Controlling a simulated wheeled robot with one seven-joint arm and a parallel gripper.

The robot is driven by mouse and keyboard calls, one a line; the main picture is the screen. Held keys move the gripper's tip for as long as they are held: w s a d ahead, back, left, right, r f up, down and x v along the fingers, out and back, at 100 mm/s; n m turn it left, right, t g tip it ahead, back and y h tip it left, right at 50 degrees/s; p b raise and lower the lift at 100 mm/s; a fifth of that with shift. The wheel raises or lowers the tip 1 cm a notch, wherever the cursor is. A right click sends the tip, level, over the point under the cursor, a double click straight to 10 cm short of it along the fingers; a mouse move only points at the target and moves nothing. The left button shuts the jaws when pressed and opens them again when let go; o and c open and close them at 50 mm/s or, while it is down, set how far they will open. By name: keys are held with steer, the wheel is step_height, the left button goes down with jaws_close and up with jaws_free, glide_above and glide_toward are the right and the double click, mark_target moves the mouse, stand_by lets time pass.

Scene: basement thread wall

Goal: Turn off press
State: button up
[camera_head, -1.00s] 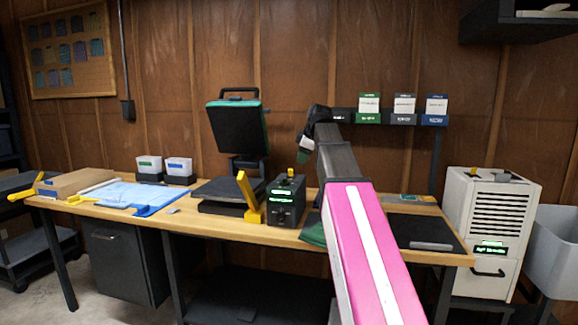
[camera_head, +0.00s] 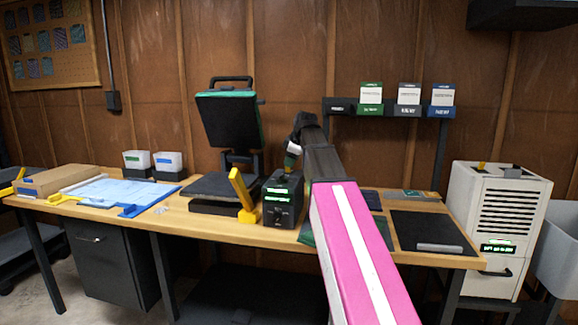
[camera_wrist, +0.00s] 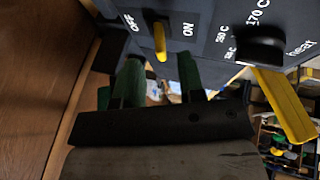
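The press stands on the workbench with its dark upper platen (camera_head: 228,122) raised above the lower plate (camera_head: 215,187). Its control box (camera_head: 283,205) has a lit green display and stands right of the yellow press handle (camera_head: 242,195). In the wrist view, a yellow switch (camera_wrist: 160,40) sits between the OFF and ON labels; which way it is set is unclear. My gripper (camera_head: 292,155) is just above the box. In the wrist view its two green fingers (camera_wrist: 158,80) are apart, with the switch slightly beyond the gap between them. No contact is visible.
A black dial (camera_wrist: 260,45) with temperature marks is right of the switch, near a yellow bar (camera_wrist: 285,105). Card holders (camera_head: 405,108) stand behind my arm. A dark mat (camera_head: 430,232) lies on the right of the bench. A white machine (camera_head: 497,225) stands beyond it.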

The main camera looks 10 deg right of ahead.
mark_target(288, 169)
steer(key=shift+x, duration=1.55)
jaws_close()
